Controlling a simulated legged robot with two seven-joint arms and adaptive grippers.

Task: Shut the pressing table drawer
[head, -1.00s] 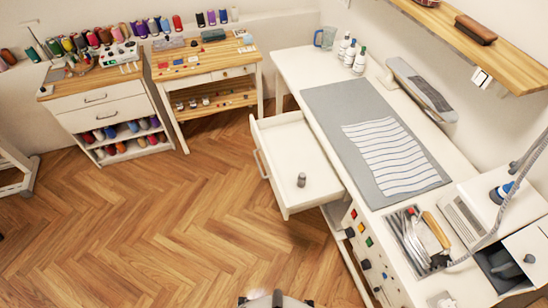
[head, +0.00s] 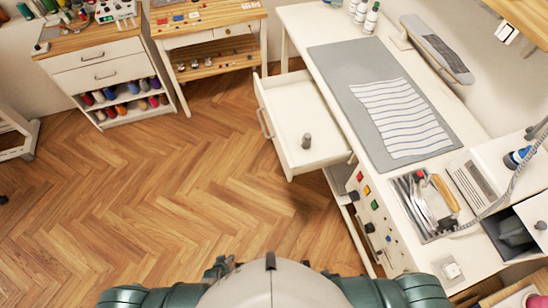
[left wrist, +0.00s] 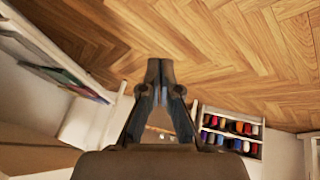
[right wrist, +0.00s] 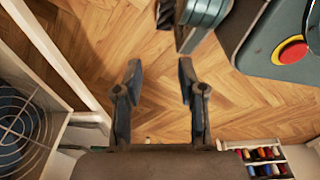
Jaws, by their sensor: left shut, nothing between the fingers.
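The white pressing table (head: 335,62) stands at the right in the head view, with its drawer (head: 290,104) pulled well out to the left. The drawer has a grey bar handle (head: 264,123) on its front, and a small grey cylinder (head: 306,141) stands inside it. My left gripper is shut and empty in the left wrist view (left wrist: 158,72); part of what looks like it shows at the bottom of the head view (head: 224,264), well short of the drawer. My right gripper (right wrist: 160,70) is open and empty in the right wrist view, over the floor.
A grey mat (head: 352,120) with a striped cloth (head: 402,118) lies on the tabletop. A tray of tools (head: 424,206) is nearer. Cabinets with thread spools (head: 108,75) stand at the back left. The wooden floor (head: 180,180) before the drawer is clear.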

